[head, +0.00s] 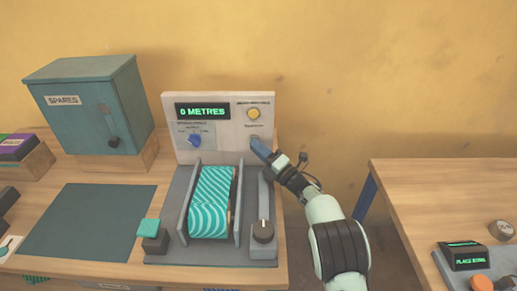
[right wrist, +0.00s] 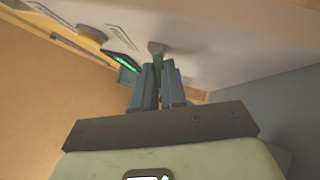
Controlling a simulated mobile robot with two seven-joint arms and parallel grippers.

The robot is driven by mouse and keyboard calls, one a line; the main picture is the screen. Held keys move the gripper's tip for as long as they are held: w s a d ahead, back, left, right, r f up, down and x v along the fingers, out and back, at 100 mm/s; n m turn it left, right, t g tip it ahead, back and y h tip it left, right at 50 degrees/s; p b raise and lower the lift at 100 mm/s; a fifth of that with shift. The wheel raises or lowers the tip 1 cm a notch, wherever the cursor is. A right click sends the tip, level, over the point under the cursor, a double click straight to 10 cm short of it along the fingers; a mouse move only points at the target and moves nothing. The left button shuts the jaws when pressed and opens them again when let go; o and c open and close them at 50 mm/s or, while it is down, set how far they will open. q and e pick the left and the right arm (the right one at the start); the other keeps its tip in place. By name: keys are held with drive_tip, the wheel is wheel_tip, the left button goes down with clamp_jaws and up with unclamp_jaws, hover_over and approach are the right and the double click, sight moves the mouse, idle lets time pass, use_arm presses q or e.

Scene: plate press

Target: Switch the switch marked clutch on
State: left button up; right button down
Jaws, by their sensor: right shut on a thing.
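A pale upright panel (head: 223,150) stands at the back of the press. A small grey switch (head: 254,137) sits low on its right side, under a tiny label too small to read, so I cannot confirm it says clutch. My right gripper (head: 260,148) reaches this switch from the lower right, and its blue-grey fingers hide part of it. In the right wrist view, the fingers (right wrist: 158,70) are closed around the switch's lever, whose grey base (right wrist: 157,47) shows just beyond the tips. I cannot tell the lever's position. My left gripper is not in view.
The panel also has a yellow button (head: 253,114), a blue knob (head: 194,140) and a display (head: 203,111) reading 0 METRES. Below is a striped teal roll (head: 210,203) and a black knob (head: 263,232). A spares box (head: 90,104) stands left; a second table (head: 450,190) right.

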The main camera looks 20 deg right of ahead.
wheel_tip(320, 180, up, 4)
drive_tip(key=m+g+h+p, duration=0.1)
drive_tip(key=m+g+p, duration=0.2)
drive_tip(key=p, duration=0.5)
drive_tip(key=m+g+h+p, duration=0.1)
drive_tip(key=m+g+p, duration=0.2)
drive_tip(key=p, duration=0.5)
drive_tip(key=shift+w+m, duration=0.1)
drive_tip(key=shift+m, duration=0.4)
drive_tip(key=shift+f+h+p, duration=0.2)
drive_tip(key=shift+h+p, duration=0.1)
drive_tip(key=shift+p, duration=0.1)
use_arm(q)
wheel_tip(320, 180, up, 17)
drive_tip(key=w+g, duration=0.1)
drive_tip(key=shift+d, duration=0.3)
use_arm(e)
drive_tip(key=c, duration=1.5)
unclamp_jaws()
drive_tip(key=shift+o, duration=0.2)
